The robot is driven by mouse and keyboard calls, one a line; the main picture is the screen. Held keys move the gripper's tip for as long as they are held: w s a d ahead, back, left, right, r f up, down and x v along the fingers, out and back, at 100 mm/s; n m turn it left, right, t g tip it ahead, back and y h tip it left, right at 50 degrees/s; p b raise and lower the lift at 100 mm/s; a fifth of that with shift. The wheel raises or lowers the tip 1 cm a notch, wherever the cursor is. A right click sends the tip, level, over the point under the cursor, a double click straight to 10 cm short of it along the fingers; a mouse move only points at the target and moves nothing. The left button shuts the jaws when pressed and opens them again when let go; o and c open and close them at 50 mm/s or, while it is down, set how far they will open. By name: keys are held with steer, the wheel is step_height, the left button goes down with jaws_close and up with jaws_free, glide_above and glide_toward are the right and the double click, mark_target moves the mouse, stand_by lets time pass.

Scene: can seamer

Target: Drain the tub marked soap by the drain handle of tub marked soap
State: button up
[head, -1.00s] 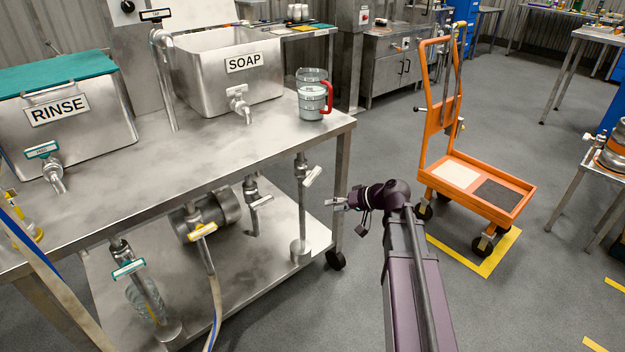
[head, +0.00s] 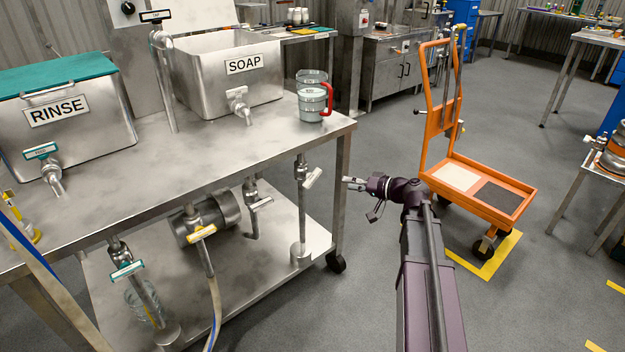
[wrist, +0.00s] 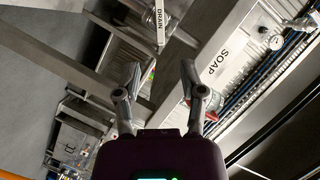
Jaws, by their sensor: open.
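The soap tub (head: 200,92) is a steel tub marked SOAP on the tabletop, with a white-handled tap (head: 238,95) on its front. Its SOAP label also shows in the wrist view (wrist: 220,63). Below the table's right end, a pipe carries a white handle (head: 313,178). In the wrist view a white handle marked DRAIN (wrist: 160,22) lies beyond the fingers, near the top. I cannot tell surely which pipe it belongs to in the head view. My gripper (head: 346,182) is right of the table's right leg, open and empty, and apart from the handle; it also shows in the wrist view (wrist: 160,80).
The rinse tub (head: 100,125) with a green lid stands left on the table. A clear jug with a red handle (head: 312,102) stands near the table's right corner. Other valves with white (head: 262,204), yellow (head: 202,233) and teal (head: 127,271) handles hang below. An orange cart (head: 480,225) stands right.

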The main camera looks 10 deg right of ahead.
mark_target(312, 176)
steer(key=b+x, duration=0.3)
steer(key=x, duration=1)
steer(key=shift+w+a+f, duration=0.1)
steer(key=shift+w+a, duration=0.05)
jaws_close()
